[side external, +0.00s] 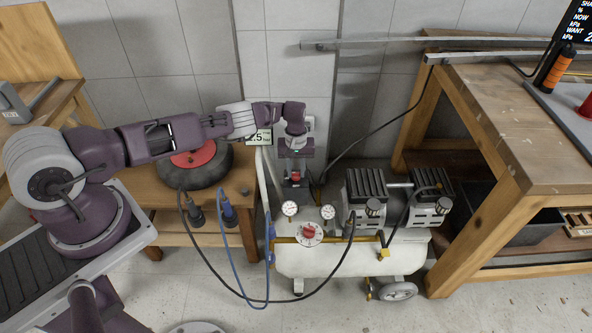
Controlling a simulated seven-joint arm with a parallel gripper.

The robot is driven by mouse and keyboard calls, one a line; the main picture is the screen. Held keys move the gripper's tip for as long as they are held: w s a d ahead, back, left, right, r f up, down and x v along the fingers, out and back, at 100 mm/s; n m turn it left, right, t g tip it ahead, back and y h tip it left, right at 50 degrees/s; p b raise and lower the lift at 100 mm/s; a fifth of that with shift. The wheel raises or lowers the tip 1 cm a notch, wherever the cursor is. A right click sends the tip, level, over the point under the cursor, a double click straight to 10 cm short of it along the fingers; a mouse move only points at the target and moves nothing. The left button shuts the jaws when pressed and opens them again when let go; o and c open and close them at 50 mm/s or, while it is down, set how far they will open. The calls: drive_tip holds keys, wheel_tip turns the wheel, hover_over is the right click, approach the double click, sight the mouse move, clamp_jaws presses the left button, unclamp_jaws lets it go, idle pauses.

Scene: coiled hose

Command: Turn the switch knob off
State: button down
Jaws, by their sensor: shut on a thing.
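My gripper (295,172) points down behind the compressor's left end. It is shut on a small red knob (295,176) on top of a dark switch box (297,192). The fingers partly hide the knob, and its turn position is too small to read. A second red knob (309,233) sits on a round white dial at the front of the compressor, clear of my gripper. The compressor has a white tank (340,262).
Two gauges (290,208) stand near the switch box. A black hose and a blue hose (242,290) loop in front. A wheel with a red hub (192,160) lies on the wooden bench at left. A wooden workbench (520,140) is at right.

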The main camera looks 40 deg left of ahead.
drive_tip(key=n, duration=0.4)
drive_tip(key=shift+w+r, duration=0.1)
drive_tip(key=n, duration=0.4)
drive_tip(key=shift+n, duration=0.4)
drive_tip(key=n, duration=0.4)
drive_tip(key=shift+a, duration=0.1)
drive_tip(key=n, duration=0.5)
idle(0.4)
drive_tip(key=c, duration=1.1)
unclamp_jaws()
